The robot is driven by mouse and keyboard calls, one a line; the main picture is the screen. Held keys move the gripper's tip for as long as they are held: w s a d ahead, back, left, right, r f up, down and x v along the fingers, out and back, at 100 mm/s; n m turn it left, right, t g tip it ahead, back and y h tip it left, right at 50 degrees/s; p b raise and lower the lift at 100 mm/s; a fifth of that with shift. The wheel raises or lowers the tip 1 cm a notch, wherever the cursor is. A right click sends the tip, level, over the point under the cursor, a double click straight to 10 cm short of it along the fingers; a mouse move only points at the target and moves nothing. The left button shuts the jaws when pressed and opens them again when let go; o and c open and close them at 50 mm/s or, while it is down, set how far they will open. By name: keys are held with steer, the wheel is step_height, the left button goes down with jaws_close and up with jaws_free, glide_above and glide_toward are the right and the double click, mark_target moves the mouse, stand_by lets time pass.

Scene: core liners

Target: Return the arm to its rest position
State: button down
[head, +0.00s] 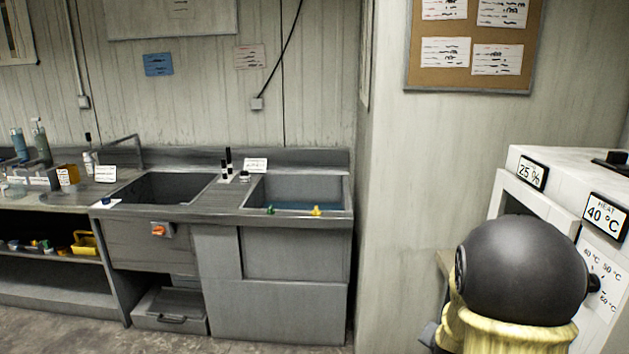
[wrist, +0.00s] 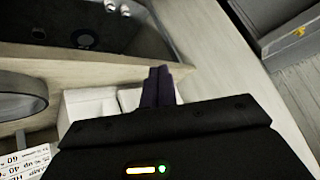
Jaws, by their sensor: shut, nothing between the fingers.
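My gripper (wrist: 161,84) shows in the wrist view, its two dark fingers close together and shut, with nothing between them. The fingers point over a pale surface with white box-like shapes (wrist: 95,108) around it. In the head view my arm is at the lower right, as a large black rounded joint and a pale yellow link. It stands in front of the white heating unit (head: 570,165). The gripper itself cannot be made out in the head view.
A pale wall corner (head: 410,200) stands left of my arm. Further left are a grey sink counter (head: 190,212), a basin with bluish liquid (head: 295,205), and a shelf with a yellow container (head: 84,243). Open floor (head: 60,325) lies at the lower left. A corkboard (head: 475,84) hangs above.

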steer(key=s+a+r+n+g+y+p, duration=0.1)
steer(key=s+a+r+n+g+y, duration=0.1)
steer(key=s+a+n, duration=0.2)
steer(key=s+a+r+n+g+y+p, duration=0.1)
steer(key=s+a+n, duration=0.4)
steer(key=s+a, duration=0.6)
step_height(320, 180, up, 2)
steer(key=shift+s+a+r+g+y+p, duration=0.15)
steer(key=shift+a+r+g+y+p, duration=0.2)
steer(key=shift+a+g+p, duration=0.55)
steer(key=shift+d+f+b, duration=0.1)
steer(key=shift+d+b, duration=0.15)
steer(key=shift+b, duration=0.05)
